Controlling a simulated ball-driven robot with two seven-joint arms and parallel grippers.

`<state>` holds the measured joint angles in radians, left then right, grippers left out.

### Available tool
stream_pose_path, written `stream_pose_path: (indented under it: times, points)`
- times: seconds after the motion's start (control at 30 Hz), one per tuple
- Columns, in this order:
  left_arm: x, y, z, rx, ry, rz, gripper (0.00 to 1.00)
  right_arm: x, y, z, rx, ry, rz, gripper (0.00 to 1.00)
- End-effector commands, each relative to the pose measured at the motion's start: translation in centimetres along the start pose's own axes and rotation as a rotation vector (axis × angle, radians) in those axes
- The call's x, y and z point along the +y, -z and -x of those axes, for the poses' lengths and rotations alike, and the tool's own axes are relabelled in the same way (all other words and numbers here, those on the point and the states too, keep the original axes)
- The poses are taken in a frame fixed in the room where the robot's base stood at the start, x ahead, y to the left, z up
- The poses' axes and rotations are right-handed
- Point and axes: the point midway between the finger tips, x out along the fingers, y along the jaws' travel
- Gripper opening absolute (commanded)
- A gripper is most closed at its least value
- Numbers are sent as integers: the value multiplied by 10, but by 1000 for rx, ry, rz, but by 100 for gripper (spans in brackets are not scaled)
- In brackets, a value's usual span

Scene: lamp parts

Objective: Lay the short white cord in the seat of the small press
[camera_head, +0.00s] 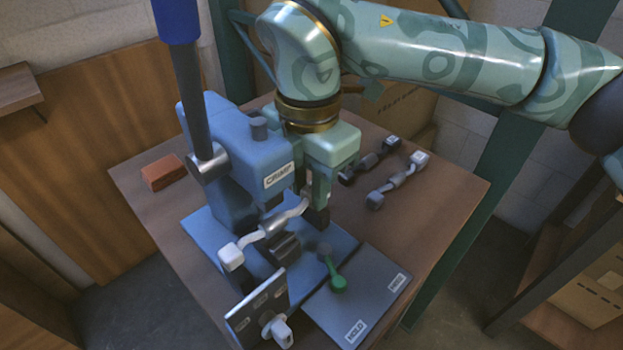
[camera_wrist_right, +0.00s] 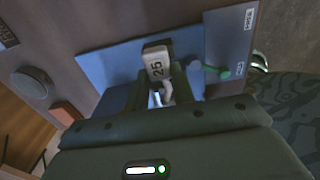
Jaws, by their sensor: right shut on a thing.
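The blue small press (camera_head: 228,170), marked CRIMP, stands on a blue base plate on the table. Its seat appears to be the dark grooved block (camera_head: 284,248) below the press head. My right gripper (camera_head: 312,203) is shut on the short white cord (camera_head: 295,211) beside the press head. The cord slants down to the left, with a grey sleeve in its middle and a white end block at the left. It passes just behind or above the seat; I cannot tell whether they touch. In the right wrist view the end block (camera_wrist_right: 157,62) reads 25. My left gripper is out of view.
A black cord (camera_head: 367,160) and a grey-white cord (camera_head: 397,180) lie at the table's right. A slotted panel (camera_head: 255,305) stands at the front. A red brick (camera_head: 162,172) lies left.

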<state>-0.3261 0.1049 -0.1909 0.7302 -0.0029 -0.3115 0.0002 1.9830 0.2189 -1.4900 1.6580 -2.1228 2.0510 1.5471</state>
Motion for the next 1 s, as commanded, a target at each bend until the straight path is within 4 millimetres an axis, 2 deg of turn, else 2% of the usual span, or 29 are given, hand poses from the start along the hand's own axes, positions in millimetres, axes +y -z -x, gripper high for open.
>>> stream_pose_path:
  times: [1.0]
  points:
    - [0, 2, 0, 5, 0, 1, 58, 0, 0, -12, 0, 0, 0, 2]
